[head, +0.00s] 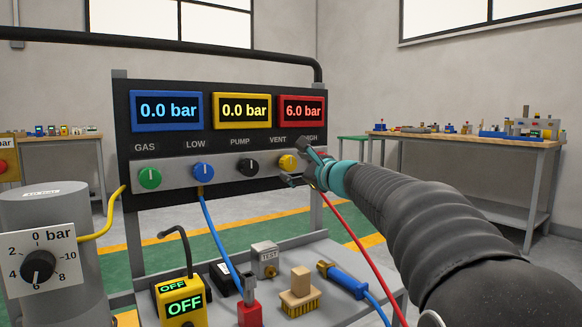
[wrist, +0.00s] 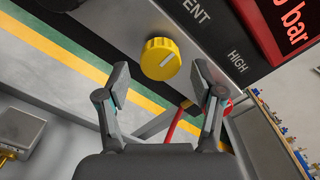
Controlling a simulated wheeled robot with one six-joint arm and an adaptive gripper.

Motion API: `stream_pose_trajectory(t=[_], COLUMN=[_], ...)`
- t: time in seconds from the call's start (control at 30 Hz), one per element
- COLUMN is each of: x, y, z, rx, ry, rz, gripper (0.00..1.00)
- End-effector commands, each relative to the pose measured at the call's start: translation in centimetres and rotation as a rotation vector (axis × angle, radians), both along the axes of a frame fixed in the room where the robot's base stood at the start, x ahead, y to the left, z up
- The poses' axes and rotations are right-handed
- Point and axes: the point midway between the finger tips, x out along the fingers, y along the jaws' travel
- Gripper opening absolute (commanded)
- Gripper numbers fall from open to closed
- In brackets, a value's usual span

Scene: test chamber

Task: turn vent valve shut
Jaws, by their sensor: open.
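The vent valve is a yellow knob (head: 288,162) on the grey strip of the panel, under the VENT label. My gripper (head: 296,163) is at the panel's right side, close to the knob. In the wrist view my gripper (wrist: 162,82) is open, its two fingers apart. The knob appears just beyond and between the fingertips, with no clear contact. The HIGH knob is mostly hidden behind my gripper in the head view.
The red display (head: 302,111) reads 6.0 bar; the blue and yellow ones read 0.0 bar. A black pump knob (head: 248,167) sits left of the vent knob. A red hose (head: 345,225) hangs below my gripper. A bench (head: 300,262) with tools stands below the panel.

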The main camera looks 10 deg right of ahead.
Motion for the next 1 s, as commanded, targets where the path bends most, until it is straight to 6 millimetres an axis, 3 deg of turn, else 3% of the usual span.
stream_pose_trajectory(t=[0.2, 0.4, 0.6, 1.0], x=[-4.3, -7.2, -8.5, -8.8], y=[-1.8, -3.1, -3.6, -3.4], z=[0.1, 0.0, 0.0, -0.1], rx=[0.000, 0.000, 0.000, -0.012], ry=[-0.001, -0.001, 0.001, 0.003], rz=[-0.004, -0.004, -0.002, 0.003], gripper=[0.67, 0.67, 0.67, 0.67])
